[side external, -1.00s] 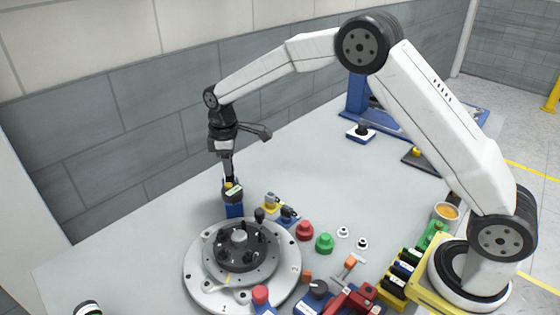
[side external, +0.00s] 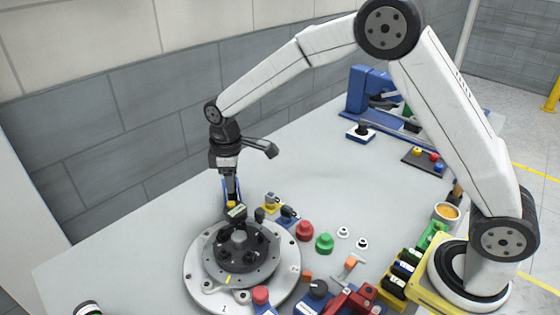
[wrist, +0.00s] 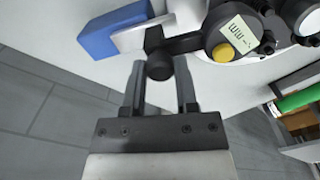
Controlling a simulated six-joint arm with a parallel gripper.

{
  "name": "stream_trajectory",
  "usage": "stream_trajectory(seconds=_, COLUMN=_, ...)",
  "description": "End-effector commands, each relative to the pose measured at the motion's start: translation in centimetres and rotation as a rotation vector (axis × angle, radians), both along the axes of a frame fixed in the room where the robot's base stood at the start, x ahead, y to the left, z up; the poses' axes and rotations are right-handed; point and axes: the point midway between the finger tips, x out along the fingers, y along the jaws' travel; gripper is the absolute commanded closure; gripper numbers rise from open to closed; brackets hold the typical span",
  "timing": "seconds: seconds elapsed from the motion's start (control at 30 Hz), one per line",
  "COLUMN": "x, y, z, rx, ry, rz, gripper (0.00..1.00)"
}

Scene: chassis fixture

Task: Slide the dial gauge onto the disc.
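The dial gauge (side external: 237,212) is a dark round body with a yellow button and a small display. In the wrist view the gauge (wrist: 228,38) has a dark arm ending in a round knob. My gripper (side external: 232,201) points down, and in the wrist view its fingers (wrist: 160,75) close around that knob. The gauge is at the rear edge of the grey disc (side external: 214,270) with its dark hub (side external: 240,252). I cannot tell whether gauge and disc touch. The disc lies on a wide round base plate (side external: 196,275).
A blue block (wrist: 112,32) stands just behind the gauge. Red (side external: 305,231) and green (side external: 324,243) buttons and several small parts lie right of the base plate.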

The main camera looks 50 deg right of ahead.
Motion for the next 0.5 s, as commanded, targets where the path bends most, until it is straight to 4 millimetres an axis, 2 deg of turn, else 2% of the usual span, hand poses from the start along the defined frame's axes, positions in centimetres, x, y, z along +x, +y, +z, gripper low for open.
stream_trajectory(seconds=0.03, x=-0.31, y=0.5, z=0.13, rx=0.006, ry=0.01, rz=0.002, gripper=0.5)
stream_trajectory(seconds=0.1, x=-0.3, y=0.45, z=0.1, rx=0.006, ry=0.01, rz=0.002, gripper=0.28)
stream_trajectory(seconds=0.5, x=-0.2, y=0.24, z=0.21, rx=0.003, ry=0.007, rz=0.001, gripper=0.27)
